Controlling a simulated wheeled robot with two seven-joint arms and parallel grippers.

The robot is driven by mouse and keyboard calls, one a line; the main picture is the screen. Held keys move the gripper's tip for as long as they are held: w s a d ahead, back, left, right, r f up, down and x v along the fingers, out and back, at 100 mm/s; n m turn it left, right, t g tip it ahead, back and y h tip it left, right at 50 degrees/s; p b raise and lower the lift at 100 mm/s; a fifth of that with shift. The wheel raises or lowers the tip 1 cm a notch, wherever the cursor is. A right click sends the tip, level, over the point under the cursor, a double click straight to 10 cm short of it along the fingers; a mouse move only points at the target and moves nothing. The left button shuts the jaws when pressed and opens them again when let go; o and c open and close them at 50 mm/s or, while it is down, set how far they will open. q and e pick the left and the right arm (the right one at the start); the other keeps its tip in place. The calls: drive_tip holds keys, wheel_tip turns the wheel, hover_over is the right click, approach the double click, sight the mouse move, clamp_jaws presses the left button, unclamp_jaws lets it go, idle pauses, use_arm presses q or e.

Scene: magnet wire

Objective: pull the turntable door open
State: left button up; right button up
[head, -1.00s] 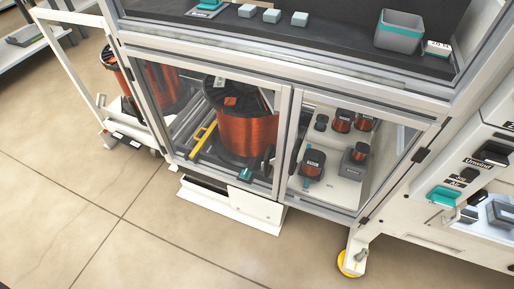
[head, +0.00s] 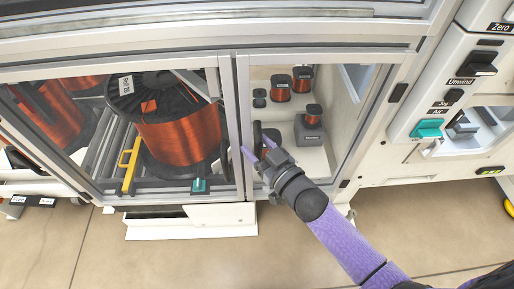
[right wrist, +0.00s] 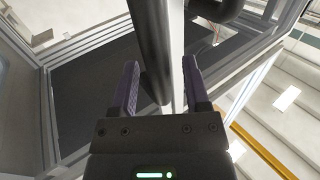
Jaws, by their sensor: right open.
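The cabinet has two framed glass doors side by side, both looking closed. The left door (head: 232,130) fronts a large copper wire spool (head: 180,135); the right door (head: 243,100) fronts small spools. No label tells which is the turntable door. A black handle (head: 257,133) is on the right door's left edge; another black handle (head: 225,160) is on the left door. My right gripper (head: 258,149) is open at the right door's handle. In the right wrist view a dark upright handle (right wrist: 151,45) lies between the open fingers (right wrist: 160,75), not visibly clamped. My left gripper is out of view.
A yellow bar (head: 129,170) and a teal tag (head: 199,185) show at the left door. Small spools (head: 303,78) stand behind the right door. A control panel (head: 465,90) stands at the right. Open tiled floor (head: 200,265) lies in front.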

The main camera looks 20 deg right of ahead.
clamp_jaws()
idle(1.2)
drive_tip(key=shift+s, duration=0.1)
